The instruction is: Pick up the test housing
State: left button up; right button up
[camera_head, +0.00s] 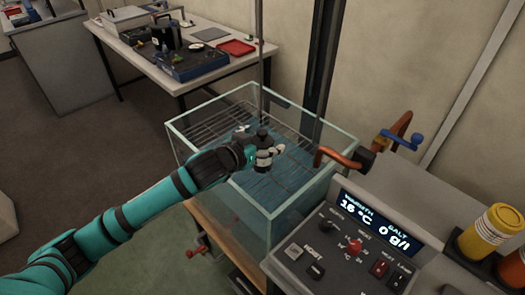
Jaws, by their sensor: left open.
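A small upright cylinder (263,158) with a black top and a grey banded body shows over the glass tank (180,137); it looks like the test housing. My left gripper (262,149) reaches in from the left at this cylinder, one finger on each side of it as seen from here. The jaws are open. The fingers partly cover the cylinder, and I cannot tell whether they touch it. A thin vertical rod (260,70) comes down just above the cylinder; whether they join is unclear. My right gripper is not in view.
The tank holds bluish water and a wire rack (222,124). A control panel (335,250) with a lit display stands at right, beside a crank with a blue handle (403,139) and a yellow container (490,232). A table (140,65) with equipment stands behind.

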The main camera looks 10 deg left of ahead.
pick_arm(q)
jog(key=shift+w+d+f, duration=0.15)
jog(key=shift+w+f, duration=0.05)
jog(key=shift+w, duration=0.2)
jog(key=shift+c, duration=0.2)
jog(key=c, duration=1.6)
jog(key=shift+r, duration=0.15)
jog(key=shift+c, duration=0.2)
